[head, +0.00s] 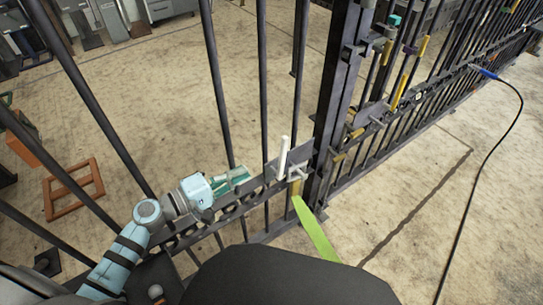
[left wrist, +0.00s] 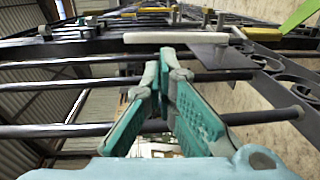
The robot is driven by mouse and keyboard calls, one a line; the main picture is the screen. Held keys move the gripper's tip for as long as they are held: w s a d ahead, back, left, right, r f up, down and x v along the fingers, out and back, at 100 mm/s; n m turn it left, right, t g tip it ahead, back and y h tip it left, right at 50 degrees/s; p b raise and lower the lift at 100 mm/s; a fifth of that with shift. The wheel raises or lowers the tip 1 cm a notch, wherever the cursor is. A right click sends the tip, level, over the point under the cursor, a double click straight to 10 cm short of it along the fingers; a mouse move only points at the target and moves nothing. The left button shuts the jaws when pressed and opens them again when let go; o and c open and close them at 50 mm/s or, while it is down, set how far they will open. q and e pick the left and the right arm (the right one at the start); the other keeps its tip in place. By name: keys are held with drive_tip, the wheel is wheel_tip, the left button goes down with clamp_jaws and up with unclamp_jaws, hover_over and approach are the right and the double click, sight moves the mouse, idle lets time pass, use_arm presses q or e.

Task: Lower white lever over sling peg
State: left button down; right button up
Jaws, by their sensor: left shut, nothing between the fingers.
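The white lever (head: 283,157) stands raised, slightly tilted, on a dark plate of the gate's crossbar. In the left wrist view the white lever (left wrist: 175,37) lies across the picture just beyond my fingertips. A small pale bracket-like piece (head: 297,172), perhaps the sling peg, is at its lower right. My left gripper (head: 246,174) is left of the lever, beside the crossbar. Its teal fingers (left wrist: 165,62) meet at the tips and hold nothing. A gap to the lever shows in the head view; contact cannot be judged in the wrist view. My right gripper is not in view.
The barred gate (head: 262,90) surrounds my left arm with upright bars. A green strip (head: 317,232) hangs below the bracket. A thick dark post (head: 327,105) stands right of the lever. A blue-ended black cable (head: 519,110) trails at right. A brown frame (head: 75,190) lies on the floor.

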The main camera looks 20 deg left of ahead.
sight(280, 154)
use_arm(q)
drive_tip(key=x, duration=1)
drive_tip(key=shift+d, duration=0.2)
